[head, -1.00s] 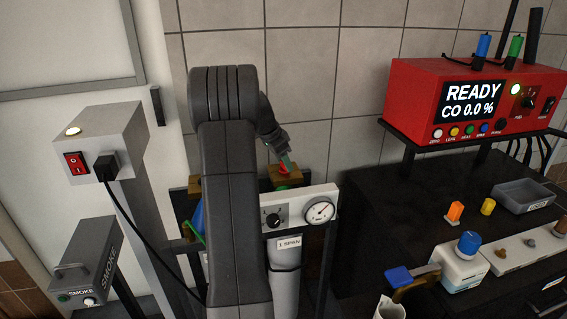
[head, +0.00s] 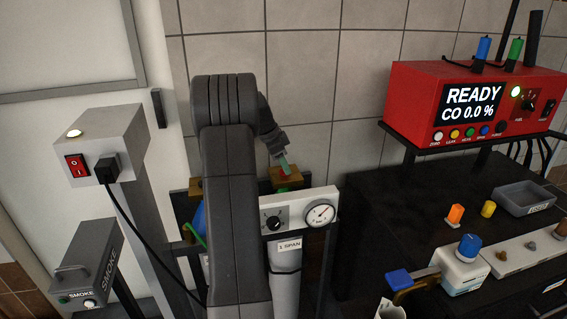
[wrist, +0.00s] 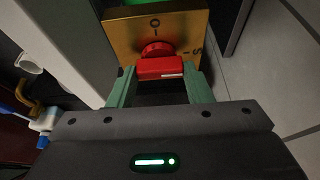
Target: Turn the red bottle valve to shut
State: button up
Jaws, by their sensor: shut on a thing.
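The red bottle valve (wrist: 155,48) sits on a brass plate (wrist: 190,25) in the wrist view. It has a round red knob and a red bar handle (wrist: 160,68). My gripper (wrist: 160,80) has its two green fingers on either side of the bar and is shut on it. The plate shows an "O" at its top and other marks at its right edge. In the head view my gripper (head: 284,166) reaches down to the brass block (head: 290,184) on top of the grey bottle labelled "1 SPAN" (head: 287,288). The valve is largely hidden there.
A white panel (head: 298,204) with a black knob and a round gauge (head: 320,214) stands just in front of the bottle. A tiled wall (head: 350,100) is close behind. To the right, a red analyser (head: 470,95) reading "READY" stands above a dark bench (head: 400,220).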

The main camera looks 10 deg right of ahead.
jog(key=o, duration=1)
jog(key=v, duration=1.4)
jog(key=shift+a+f, duration=0.1)
jog(key=x, duration=1.4)
